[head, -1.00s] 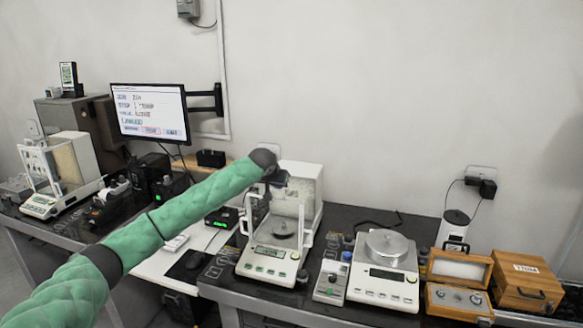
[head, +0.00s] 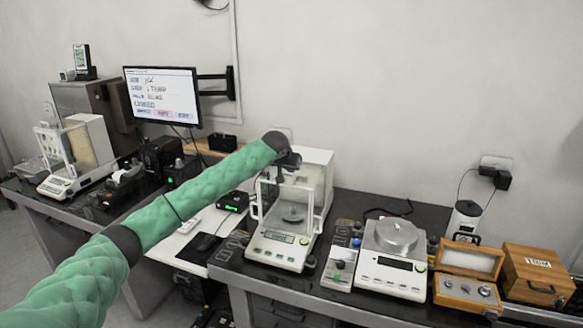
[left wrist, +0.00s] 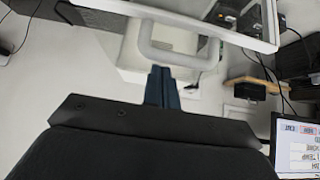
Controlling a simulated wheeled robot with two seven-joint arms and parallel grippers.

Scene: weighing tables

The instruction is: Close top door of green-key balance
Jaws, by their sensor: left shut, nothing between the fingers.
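The middle balance, a white draft-shield balance with clear panes, stands on the dark bench in the head view; its front base (head: 280,247) carries a display and a green key. A round pan (head: 292,213) shows inside. My left gripper (head: 289,161) is at the top front of its shield, and the forearm hides part of that edge. I cannot tell how far the top door is open. In the left wrist view the left gripper (left wrist: 162,72) is shut and empty, its tips close to a grey loop handle (left wrist: 150,42); contact is unclear. My right gripper is out of view.
Another shielded balance (head: 62,186) stands on the far left bench. Right of the middle balance are a small control box (head: 340,267), an open-pan scale (head: 390,274) and wooden boxes (head: 538,272). A monitor (head: 163,97) hangs behind my arm.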

